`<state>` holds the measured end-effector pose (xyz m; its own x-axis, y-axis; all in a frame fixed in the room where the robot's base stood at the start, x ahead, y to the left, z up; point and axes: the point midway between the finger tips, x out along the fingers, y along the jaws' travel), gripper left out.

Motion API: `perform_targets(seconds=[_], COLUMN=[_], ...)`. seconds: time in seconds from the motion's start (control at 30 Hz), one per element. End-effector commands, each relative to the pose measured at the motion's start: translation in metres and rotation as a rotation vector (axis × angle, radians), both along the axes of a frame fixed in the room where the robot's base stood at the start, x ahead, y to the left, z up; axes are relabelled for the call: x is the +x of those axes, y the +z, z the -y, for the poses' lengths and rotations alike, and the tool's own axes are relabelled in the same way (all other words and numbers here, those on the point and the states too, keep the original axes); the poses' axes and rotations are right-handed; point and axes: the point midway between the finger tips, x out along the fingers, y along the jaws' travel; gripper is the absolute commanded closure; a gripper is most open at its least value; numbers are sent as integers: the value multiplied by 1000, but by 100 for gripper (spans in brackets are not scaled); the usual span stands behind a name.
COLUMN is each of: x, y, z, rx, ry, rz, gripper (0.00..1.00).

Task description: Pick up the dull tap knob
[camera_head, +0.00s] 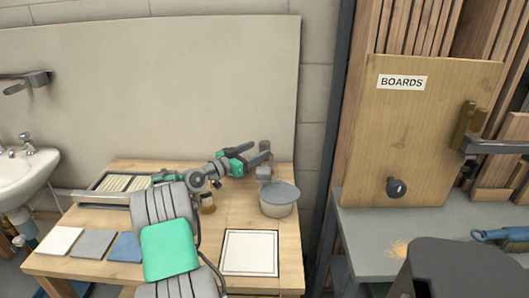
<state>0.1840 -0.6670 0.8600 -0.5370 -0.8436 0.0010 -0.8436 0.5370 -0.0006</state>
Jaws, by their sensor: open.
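My gripper (262,151) is at the back right of the wooden table, with its two dark fingers apart and pointing right. A small grey object (264,173) stands just below and behind the fingertips, and a grey part also shows above them. It may be the dull tap knob, but it is too small and too covered by the fingers to tell. I cannot tell whether the fingers touch it. My arm crosses the table from the front and hides part of its middle.
A grey-lidded round pot (279,205) stands close to the gripper, in front of the grey object. An amber jar (208,204), a slatted tray (87,199), a white framed square (250,252) and several flat pads (94,243) are on the table (190,219). A pale panel (150,90) rises behind.

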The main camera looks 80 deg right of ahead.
Motion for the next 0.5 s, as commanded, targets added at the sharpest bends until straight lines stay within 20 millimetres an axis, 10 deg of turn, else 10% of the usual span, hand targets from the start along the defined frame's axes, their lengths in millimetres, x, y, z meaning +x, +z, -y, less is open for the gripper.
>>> perform_targets(seconds=[0.5], x=[-23], y=[-4], z=[48], rx=[1], ry=[2], rz=[0], gripper=[37])
